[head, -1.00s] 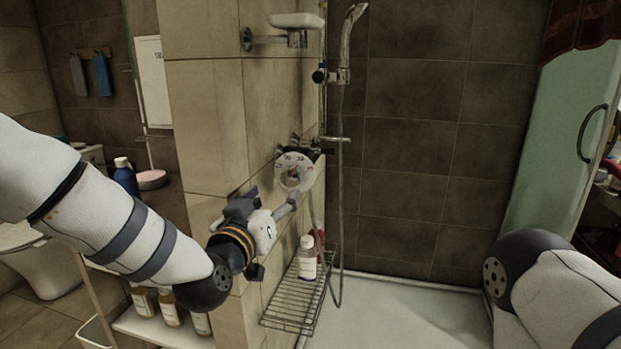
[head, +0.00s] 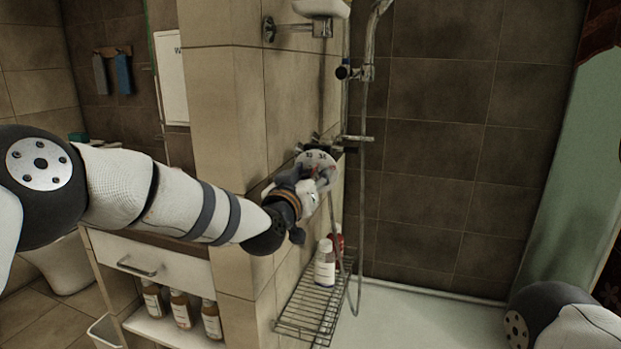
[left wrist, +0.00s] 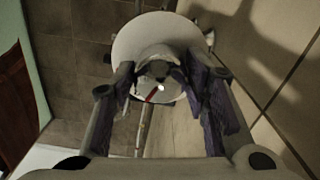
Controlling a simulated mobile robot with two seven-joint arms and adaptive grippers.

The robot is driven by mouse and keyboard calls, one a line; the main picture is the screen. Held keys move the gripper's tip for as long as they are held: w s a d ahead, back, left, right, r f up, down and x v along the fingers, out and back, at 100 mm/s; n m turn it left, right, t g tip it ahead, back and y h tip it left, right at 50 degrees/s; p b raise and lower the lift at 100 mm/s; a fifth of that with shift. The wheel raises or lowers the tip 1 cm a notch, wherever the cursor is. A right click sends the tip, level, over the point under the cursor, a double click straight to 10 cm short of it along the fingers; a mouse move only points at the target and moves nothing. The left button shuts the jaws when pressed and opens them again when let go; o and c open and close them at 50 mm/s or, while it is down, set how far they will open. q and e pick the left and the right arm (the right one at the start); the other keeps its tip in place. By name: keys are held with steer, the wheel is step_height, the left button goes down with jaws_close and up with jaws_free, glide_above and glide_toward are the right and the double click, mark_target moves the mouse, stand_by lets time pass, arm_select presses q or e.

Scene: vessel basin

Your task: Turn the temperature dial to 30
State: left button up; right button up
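The temperature dial (head: 317,158) is a pale round disc with dark numbers, mounted on the shower wall fitting. My left gripper (head: 322,178) is right in front of it and covers its lower part. In the left wrist view the dial (left wrist: 128,48) shows as a white disc with a rounded central knob and a small red mark. The left gripper (left wrist: 156,78) is open, with one dark finger pad on each side of the knob. I cannot tell whether the pads touch it. The number the dial is set to is not readable. My right gripper is out of view.
A wire rack (head: 312,308) with a white bottle (head: 325,263) and a red one sits below the dial. A shower hose (head: 352,270) hangs close beside it. The tiled wall corner (head: 228,130) stands left of the dial. The shower floor is clear.

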arm_select(q)
steer(key=c, duration=0.5)
steer(key=shift+o, duration=0.2)
steer(key=shift+n, duration=0.3)
steer(key=n, duration=0.3)
steer(key=shift+f, duration=0.15)
steer(key=n, duration=0.5)
steer(key=shift+b, duration=0.4)
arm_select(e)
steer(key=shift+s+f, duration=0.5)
arm_select(q)
steer(key=o, duration=1.2)
steer(key=shift+c, duration=0.2)
